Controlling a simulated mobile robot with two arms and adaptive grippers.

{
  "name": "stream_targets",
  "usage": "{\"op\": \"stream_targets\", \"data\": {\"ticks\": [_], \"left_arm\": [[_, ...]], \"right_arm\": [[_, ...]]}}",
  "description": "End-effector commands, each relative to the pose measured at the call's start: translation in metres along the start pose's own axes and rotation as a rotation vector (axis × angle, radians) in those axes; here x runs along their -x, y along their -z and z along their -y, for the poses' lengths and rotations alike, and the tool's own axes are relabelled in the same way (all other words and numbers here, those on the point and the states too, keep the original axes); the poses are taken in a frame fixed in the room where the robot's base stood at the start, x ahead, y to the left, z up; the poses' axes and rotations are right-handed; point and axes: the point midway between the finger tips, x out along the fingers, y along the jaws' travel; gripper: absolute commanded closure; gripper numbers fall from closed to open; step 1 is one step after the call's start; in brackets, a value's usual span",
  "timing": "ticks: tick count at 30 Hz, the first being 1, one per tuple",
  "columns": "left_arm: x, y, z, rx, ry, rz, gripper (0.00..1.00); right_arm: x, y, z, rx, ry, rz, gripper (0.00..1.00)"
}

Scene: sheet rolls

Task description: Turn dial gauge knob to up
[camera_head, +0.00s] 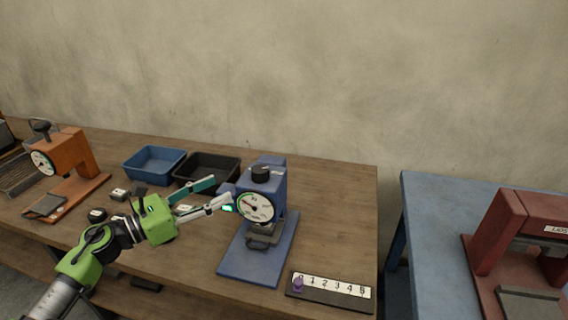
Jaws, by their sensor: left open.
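The blue dial gauge (282,190) stands on a blue base plate on the wooden table. Its round white dial (255,207) faces front, with a green arc and a needle. A black knob (261,172) sits on top of the gauge body. My left gripper (230,205) comes in from the left with its fingers apart and nothing between them. Its fingertips are just left of the dial. I cannot tell whether they touch the gauge. My right gripper does not show.
A purple peg (298,284) stands at the 0 end of a numbered strip (335,287). Blue (155,163) and black (207,168) trays stand behind my left gripper. An orange gauge (68,153) is at the left. A red press (518,245) stands on a separate blue table (425,195).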

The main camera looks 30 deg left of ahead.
Motion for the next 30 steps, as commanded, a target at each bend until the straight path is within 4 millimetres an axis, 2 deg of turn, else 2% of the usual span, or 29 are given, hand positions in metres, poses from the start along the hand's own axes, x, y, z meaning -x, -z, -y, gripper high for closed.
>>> {"op": "stream_targets", "data": {"ticks": [3,5,8,12,15,19,25,30], "left_arm": [[0.001,0.001,0.001,-0.060,0.033,-0.024,0.51],[-0.002,0.001,0.002,-0.067,0.039,-0.026,0.51],[-0.014,-0.001,0.002,-0.067,0.039,-0.024,0.51],[-0.041,-0.002,0.003,-0.065,0.038,-0.022,0.51],[-0.062,-0.002,0.004,-0.065,0.038,-0.022,0.51],[-0.087,-0.001,0.005,-0.063,0.037,-0.022,0.51],[-0.117,0.001,0.006,-0.061,0.035,-0.022,0.51],[-0.131,0.003,0.007,-0.061,0.036,-0.022,0.51]], "right_arm": [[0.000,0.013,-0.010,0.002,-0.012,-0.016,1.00],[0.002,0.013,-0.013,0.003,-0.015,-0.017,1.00],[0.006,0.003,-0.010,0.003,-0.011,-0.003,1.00],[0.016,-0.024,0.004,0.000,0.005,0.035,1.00],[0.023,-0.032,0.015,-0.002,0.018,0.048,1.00],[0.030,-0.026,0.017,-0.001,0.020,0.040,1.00],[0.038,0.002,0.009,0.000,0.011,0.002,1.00],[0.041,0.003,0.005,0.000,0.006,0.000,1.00]]}}
